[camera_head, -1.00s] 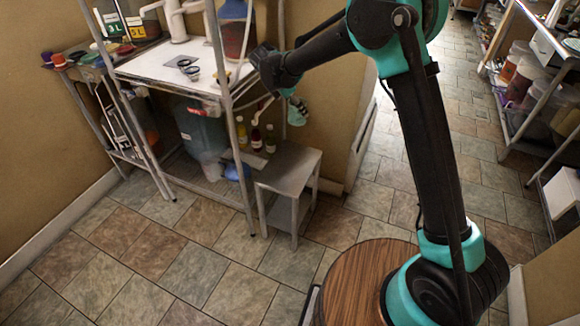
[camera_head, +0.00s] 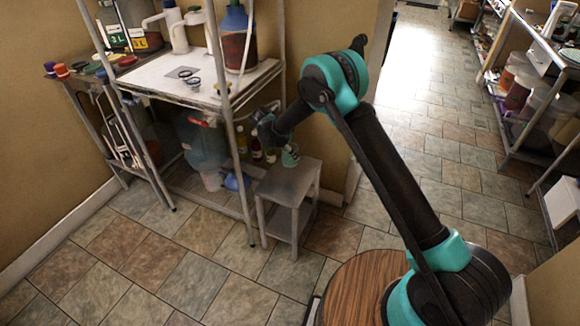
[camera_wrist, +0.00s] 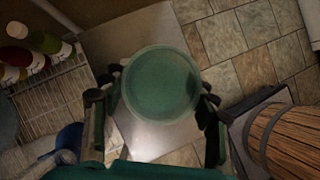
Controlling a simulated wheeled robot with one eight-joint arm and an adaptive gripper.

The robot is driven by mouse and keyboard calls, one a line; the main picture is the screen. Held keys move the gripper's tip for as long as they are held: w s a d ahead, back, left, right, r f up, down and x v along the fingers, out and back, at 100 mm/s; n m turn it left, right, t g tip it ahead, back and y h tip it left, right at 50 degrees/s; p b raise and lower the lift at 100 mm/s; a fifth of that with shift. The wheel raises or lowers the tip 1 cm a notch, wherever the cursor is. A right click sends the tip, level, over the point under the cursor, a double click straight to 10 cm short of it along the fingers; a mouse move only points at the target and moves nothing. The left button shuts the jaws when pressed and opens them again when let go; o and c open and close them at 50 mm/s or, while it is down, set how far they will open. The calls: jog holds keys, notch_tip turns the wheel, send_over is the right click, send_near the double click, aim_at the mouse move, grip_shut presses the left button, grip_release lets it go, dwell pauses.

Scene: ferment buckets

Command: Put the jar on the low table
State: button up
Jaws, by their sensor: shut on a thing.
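The jar (camera_wrist: 160,85) is held between the fingers of my gripper (camera_wrist: 158,105) in the wrist view, its round green lid facing the camera. In the head view the small greenish jar (camera_head: 290,156) shows at the end of my gripper (camera_head: 283,146), over the low table (camera_head: 291,184). The low table is a small grey metal stand with a flat top. Its top also fills the area behind the jar in the wrist view (camera_wrist: 135,40). I cannot tell whether the jar's base touches the table top.
A metal shelf rack (camera_head: 236,150) with a white top stands just left of the low table. A large translucent container (camera_head: 203,145) and several bottles (camera_head: 257,148) sit on its lower level. Open tiled floor (camera_head: 190,260) lies in front.

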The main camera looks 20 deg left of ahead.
aim_at(283, 157)
jog(key=shift+f, duration=4)
jog(key=shift+f, duration=0.1)
jog(key=o, duration=1.4)
jog(key=shift+o, duration=0.2)
jog(key=v, duration=1.2)
jog(key=shift+w+r, duration=0.1)
jog(key=shift+r, duration=0.1)
